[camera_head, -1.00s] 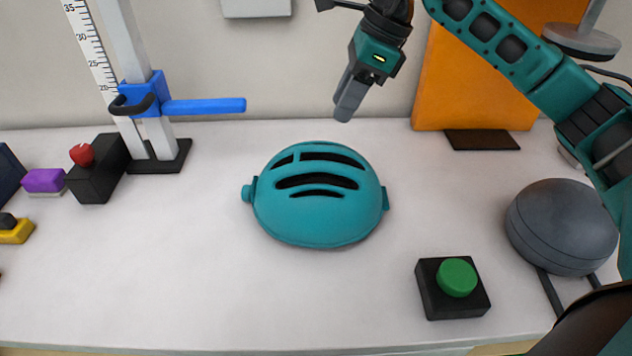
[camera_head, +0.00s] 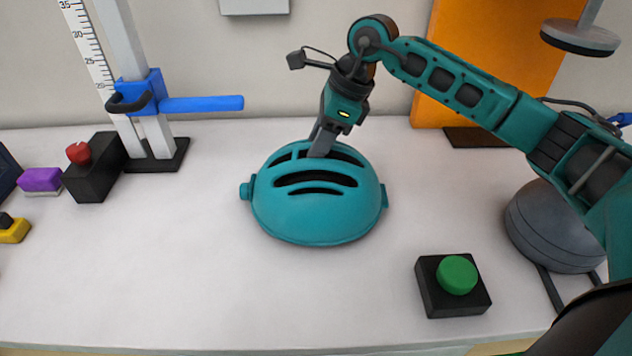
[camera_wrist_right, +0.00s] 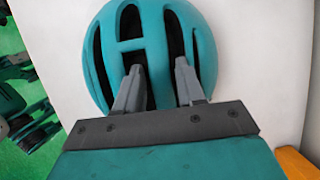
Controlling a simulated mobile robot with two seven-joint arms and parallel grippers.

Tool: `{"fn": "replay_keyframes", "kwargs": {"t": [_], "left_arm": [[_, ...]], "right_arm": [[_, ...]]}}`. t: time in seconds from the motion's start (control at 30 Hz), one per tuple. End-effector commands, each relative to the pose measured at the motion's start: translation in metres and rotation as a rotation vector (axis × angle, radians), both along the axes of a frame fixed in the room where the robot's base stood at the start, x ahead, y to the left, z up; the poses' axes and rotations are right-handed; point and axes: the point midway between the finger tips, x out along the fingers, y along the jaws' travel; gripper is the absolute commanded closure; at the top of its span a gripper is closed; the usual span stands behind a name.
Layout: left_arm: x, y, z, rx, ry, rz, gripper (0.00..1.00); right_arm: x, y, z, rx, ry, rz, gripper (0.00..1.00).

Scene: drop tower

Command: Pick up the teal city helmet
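The teal city helmet (camera_head: 318,212) rests dome up on the white table, with dark vent slots across its top. My right gripper (camera_head: 320,152) is at the helmet's upper back part, pointing down at it. In the right wrist view the helmet (camera_wrist_right: 208,50) fills the upper middle. There the two fingers of my right gripper (camera_wrist_right: 158,75) are spread apart, with a teal rib of the helmet between them. The fingertips lie over the dark vents; I cannot tell whether they touch the shell. My left gripper is not in view.
A black box with a green button (camera_head: 457,276) stands at front right. A grey dome (camera_head: 550,230) is at the right. A stand with a blue arm (camera_head: 200,104) and a black box with a red knob (camera_head: 79,152) are at the left. Table around the helmet is clear.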

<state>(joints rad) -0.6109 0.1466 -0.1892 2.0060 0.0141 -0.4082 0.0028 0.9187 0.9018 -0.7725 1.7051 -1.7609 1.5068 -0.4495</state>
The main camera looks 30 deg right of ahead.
Motion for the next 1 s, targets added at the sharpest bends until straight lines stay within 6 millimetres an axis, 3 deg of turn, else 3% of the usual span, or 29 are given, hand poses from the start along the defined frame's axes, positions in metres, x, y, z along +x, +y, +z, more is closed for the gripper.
{"fn": "replay_keyframes", "kwargs": {"t": [0.07,0.4,1.0], "left_arm": [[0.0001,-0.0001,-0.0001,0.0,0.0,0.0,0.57],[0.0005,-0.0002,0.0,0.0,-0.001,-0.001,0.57],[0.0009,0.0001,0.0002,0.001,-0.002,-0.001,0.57]], "right_arm": [[-0.0001,-0.0002,0.0003,0.0,0.0,0.0,0.67],[-0.0002,-0.0003,0.0007,0.0,0.0,0.0,1.0],[0.0002,-0.0003,0.0019,0.001,-0.003,-0.001,1.0]]}}
